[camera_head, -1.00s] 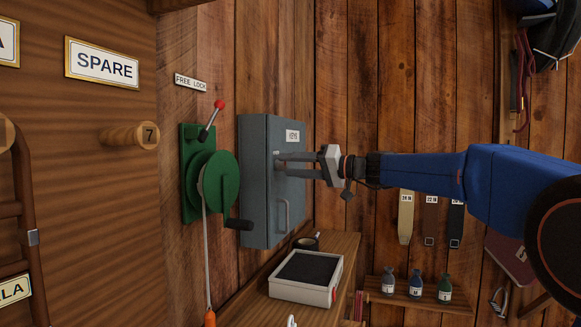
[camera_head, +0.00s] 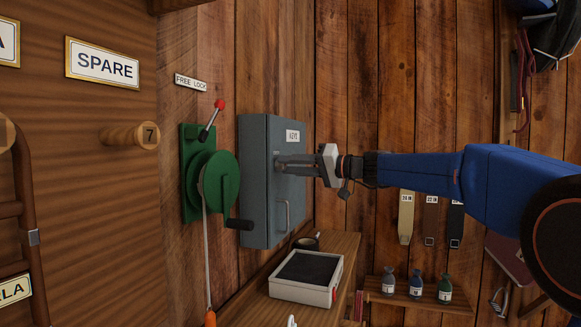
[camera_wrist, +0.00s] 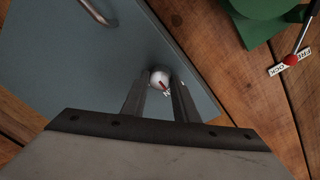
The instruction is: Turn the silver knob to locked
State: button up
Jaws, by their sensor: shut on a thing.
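The grey-blue key cabinet (camera_head: 258,215) is fixed to the wooden wall, with a KEYS label (camera_head: 293,136) and a bar handle (camera_head: 283,215) on its door. In the wrist view, the silver knob (camera_wrist: 157,76) is a small round thing on the cabinet door, with a red mark on its face. A small white label shows beside it, partly hidden. My gripper (camera_head: 281,163) is at the door and shut on the knob, with one finger on each side of it in the wrist view. In the head view the fingers hide the knob.
A green winch (camera_head: 219,180) with a black crank and red-tipped lever stands left of the cabinet. Below are a wooden shelf (camera_head: 345,245), an open tray (camera_head: 300,292) with a dark lining, and a mug (camera_head: 306,243). Straps and several bottles are to the right.

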jog(key=m, duration=0.4)
jog(key=shift+w+m+h, duration=0.1)
jog(key=shift+m+h, duration=0.2)
jog(key=shift+m, duration=0.1)
jog(key=m, duration=0.4)
jog(key=shift+g, duration=0.4)
jog(key=m, duration=0.4)
jog(key=shift+w+g, duration=0.1)
jog(key=shift+g, duration=0.2)
jog(key=shift+f+m, duration=0.1)
jog(key=shift+m, duration=1.6)
jog(key=o, duration=1.1)
jog(key=shift+c, duration=0.2)
jog(key=v, duration=1.7)
jog(key=shift+d, duration=0.3)
